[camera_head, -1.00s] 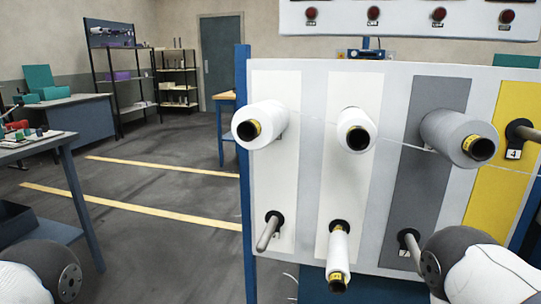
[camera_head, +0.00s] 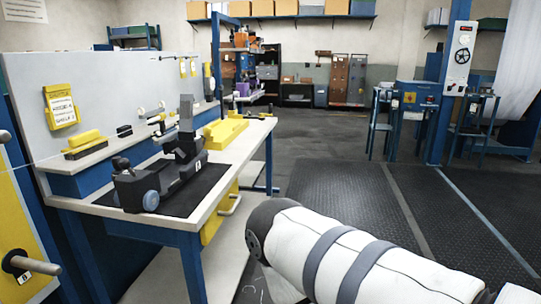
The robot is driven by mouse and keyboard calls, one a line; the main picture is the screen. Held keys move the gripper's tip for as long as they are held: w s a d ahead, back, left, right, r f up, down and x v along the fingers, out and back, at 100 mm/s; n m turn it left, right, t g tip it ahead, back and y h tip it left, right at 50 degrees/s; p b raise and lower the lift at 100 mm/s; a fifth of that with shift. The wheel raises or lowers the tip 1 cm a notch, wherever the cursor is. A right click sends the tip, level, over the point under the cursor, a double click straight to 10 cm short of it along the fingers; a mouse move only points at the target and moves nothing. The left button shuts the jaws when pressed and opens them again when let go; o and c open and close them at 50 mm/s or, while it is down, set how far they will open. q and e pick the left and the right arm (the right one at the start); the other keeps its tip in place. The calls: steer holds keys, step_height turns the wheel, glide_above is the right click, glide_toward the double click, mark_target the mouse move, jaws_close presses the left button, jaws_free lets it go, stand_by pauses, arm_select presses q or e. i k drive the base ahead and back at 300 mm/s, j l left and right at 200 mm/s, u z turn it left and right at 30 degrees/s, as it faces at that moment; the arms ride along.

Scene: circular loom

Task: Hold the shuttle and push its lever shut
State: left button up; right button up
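What looks like the shuttle (camera_head: 158,182) is a dark grey body with a grey wheel at its near end, lying on a black mat (camera_head: 110,200) on the workbench. An upright grey piece, apparently its lever (camera_head: 187,118), stands raised at the far part of the body. A small plate marked A is on its side. Neither gripper is in view. A white and grey link of my own arm fills the lower right, apart from the bench.
The workbench (camera_head: 236,160) also holds a yellow block (camera_head: 224,132) and a yellow-black brush-like tool (camera_head: 84,145). A yellow panel with a peg (camera_head: 30,264) stands at the left edge. Open dark floor matting (camera_head: 350,200) lies to the right.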

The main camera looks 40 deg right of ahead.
mark_target(124, 163)
steer(key=z, duration=0.55)
steer(key=i+l+u, duration=0.65)
steer(key=l, duration=0.2)
steer(key=l+u, duration=0.25)
steer(key=i+l, duration=0.05)
steer(key=l, duration=0.05)
